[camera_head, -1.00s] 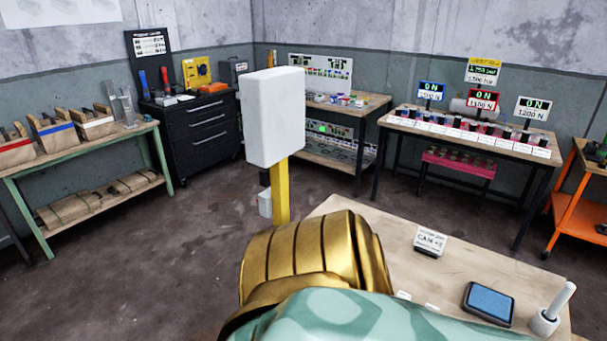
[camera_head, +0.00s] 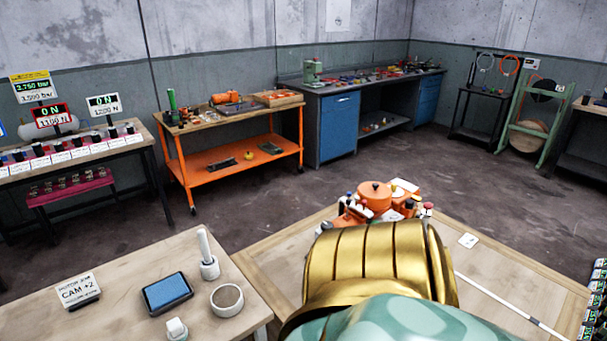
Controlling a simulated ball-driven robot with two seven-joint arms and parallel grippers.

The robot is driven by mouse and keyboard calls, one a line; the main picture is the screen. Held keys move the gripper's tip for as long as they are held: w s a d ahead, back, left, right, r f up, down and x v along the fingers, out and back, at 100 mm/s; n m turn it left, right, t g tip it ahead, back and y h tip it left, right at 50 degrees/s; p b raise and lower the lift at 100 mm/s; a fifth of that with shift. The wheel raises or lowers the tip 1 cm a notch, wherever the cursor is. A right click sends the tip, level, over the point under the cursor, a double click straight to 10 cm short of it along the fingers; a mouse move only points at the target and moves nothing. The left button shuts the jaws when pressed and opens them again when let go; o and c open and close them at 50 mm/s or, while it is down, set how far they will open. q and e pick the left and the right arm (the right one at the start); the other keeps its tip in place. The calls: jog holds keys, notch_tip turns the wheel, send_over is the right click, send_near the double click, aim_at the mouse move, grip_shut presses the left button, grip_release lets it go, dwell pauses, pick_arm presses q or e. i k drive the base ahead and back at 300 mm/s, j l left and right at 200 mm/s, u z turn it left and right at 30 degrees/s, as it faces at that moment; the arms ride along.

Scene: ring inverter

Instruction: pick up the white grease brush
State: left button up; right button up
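A white upright tool with a pale handle and a wider round base (camera_head: 207,258) stands on the light wooden table at the lower left. It looks like the white grease brush, but its bristles cannot be made out. A small white object (camera_head: 176,330) is cut by the bottom edge nearby; I cannot tell what it is. Neither of my grippers shows. A gold and teal part of my own body fills the bottom centre and hides what lies behind it.
The wooden table (camera_head: 130,258) also bears a blue pad (camera_head: 167,292), a round white dish (camera_head: 227,299) and a "CAM +2" sign (camera_head: 79,291). A second wooden table (camera_head: 283,265) carries an orange device (camera_head: 374,196). An orange cart (camera_head: 222,164) stands behind, with open floor before it.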

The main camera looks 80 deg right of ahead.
aim_at(202, 238)
jog(key=z, duration=1.55)
jog(key=i+u, duration=0.2)
jog(key=k+j, duration=0.05)
